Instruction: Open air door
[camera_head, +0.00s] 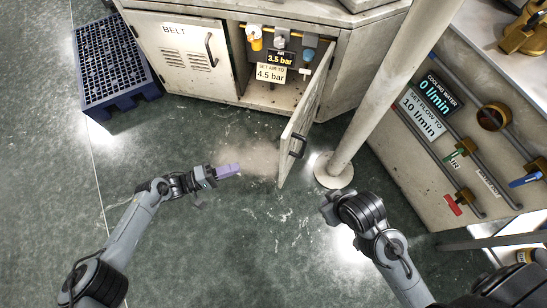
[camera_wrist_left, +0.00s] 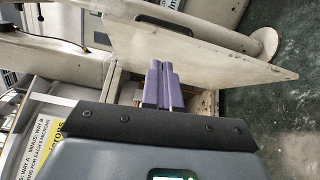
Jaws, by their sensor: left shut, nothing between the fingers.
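The air door (camera_head: 302,122) is a pale, worn cabinet door with a dark handle (camera_head: 298,145). It is swung out from the cabinet, and the interior shows. In the left wrist view the door (camera_wrist_left: 200,48) is a large pale panel beyond the fingertips. My left gripper (camera_head: 230,171) is left of the door's lower end, apart from it. Its purple fingers are shut and empty; they also show together in the left wrist view (camera_wrist_left: 162,88). My right gripper (camera_head: 328,208) is right of the door, below the post's foot; its fingers cannot be made out.
Inside the cabinet are valves, a 3.5 bar display (camera_head: 281,58) and a 4.5 bar sign (camera_head: 270,73). The BELT door (camera_head: 185,55) is closed. A pale post (camera_head: 374,105) stands right of the air door. A blue crate (camera_head: 112,65) is far left. Floor around my left gripper is clear.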

